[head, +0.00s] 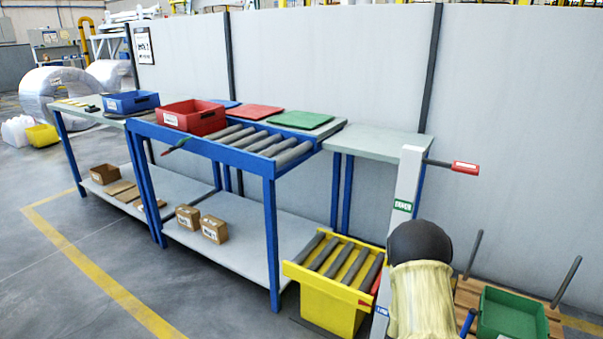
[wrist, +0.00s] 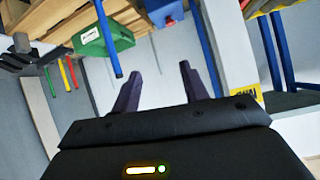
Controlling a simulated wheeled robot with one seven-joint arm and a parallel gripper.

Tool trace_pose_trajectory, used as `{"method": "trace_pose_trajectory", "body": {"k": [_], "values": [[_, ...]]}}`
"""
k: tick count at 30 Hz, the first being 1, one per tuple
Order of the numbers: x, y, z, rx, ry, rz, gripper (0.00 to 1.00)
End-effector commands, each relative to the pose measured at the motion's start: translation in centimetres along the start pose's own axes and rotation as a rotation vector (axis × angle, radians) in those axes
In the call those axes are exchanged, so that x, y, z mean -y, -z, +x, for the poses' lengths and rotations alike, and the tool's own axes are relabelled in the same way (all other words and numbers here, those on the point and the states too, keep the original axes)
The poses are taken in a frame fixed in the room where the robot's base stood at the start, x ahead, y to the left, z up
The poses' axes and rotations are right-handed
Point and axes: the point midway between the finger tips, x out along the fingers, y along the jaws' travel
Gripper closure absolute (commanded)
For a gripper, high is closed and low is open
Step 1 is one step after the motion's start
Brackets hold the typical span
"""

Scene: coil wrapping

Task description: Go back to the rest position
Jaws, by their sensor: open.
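My gripper (wrist: 160,85) shows in the wrist view with its two dark fingers spread apart and nothing between them. Past the fingers is a plain grey surface. In the head view my arm is at the lower right, with a black rounded joint and a pale covered link. The gripper itself does not show in the head view.
A yellow roller stand (head: 335,300), a white post (head: 407,190) and a green bin (head: 512,312) are near my arm. The floor at left is open.

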Motion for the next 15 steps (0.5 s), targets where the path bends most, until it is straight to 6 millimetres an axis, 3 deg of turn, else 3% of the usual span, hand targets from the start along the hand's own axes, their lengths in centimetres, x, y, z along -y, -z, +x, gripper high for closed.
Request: {"method": "trace_pose_trajectory", "body": {"k": [1,6,15], "values": [[1.1,1.0,-1.6,0.038,0.024,-0.007,0.56],[3.6,2.0,-6.8,0.195,0.099,-0.065,0.56],[5.7,2.8,-17.9,0.446,0.226,-0.236,0.56]]}}
